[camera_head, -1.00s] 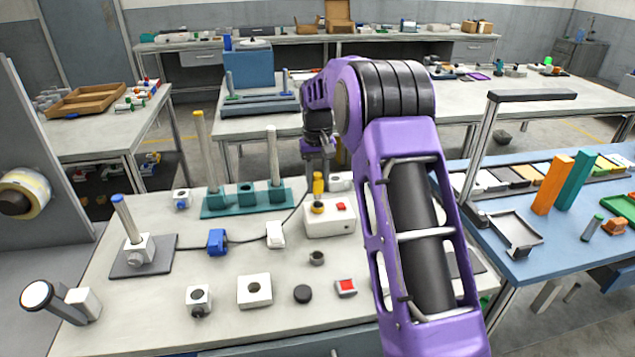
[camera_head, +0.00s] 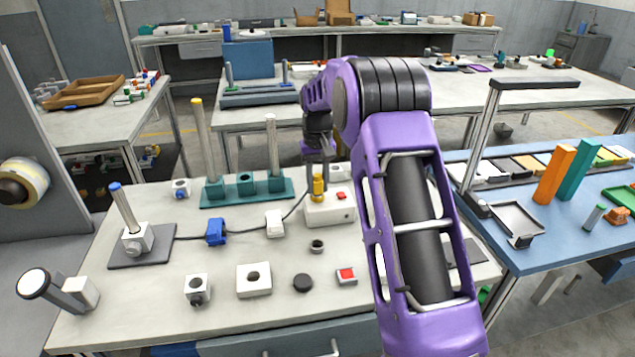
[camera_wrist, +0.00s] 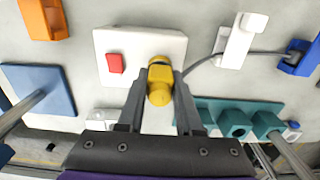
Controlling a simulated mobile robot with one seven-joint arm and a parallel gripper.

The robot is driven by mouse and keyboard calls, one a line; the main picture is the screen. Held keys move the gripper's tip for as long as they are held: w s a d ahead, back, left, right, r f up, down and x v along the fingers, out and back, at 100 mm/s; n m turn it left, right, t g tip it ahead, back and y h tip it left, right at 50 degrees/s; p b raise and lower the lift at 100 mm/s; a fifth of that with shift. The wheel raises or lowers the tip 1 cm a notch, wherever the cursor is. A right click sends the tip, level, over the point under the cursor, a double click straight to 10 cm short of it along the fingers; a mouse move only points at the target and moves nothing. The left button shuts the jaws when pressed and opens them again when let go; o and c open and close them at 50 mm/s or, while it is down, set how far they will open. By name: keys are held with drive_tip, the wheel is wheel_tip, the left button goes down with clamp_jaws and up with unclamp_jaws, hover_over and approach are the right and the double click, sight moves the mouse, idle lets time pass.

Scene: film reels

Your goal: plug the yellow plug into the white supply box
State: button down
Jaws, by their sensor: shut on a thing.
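The white supply box (camera_head: 330,211) sits on the grey workbench and has a red switch on top. It also shows in the wrist view (camera_wrist: 112,42). The yellow plug (camera_head: 318,186) stands upright at the left part of the box top. In the wrist view the plug (camera_wrist: 160,82) is between my fingers. My gripper (camera_wrist: 160,88) is shut on it, pointing down over the box. Whether the plug is seated in the socket cannot be told, as its lower end is hidden. A dark cable (camera_head: 297,206) runs from the plug to the left.
The cable passes a white clip (camera_head: 275,223) and a blue clip (camera_head: 216,232) toward the lamp-like post (camera_head: 134,238). A teal base with posts (camera_head: 247,202) stands behind. Small blocks, a black disc (camera_head: 302,283) and a red-topped block (camera_head: 346,276) lie in front.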

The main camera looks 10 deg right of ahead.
drive_tip(key=shift+f, duration=0.2)
drive_tip(key=c, duration=0.5)
unclamp_jaws()
drive_tip(key=shift+r, duration=0.1)
wheel_tip(320, 180, up, 17)
drive_tip(key=p, duration=0.3)
drive_tip(key=shift+r, duration=0.15)
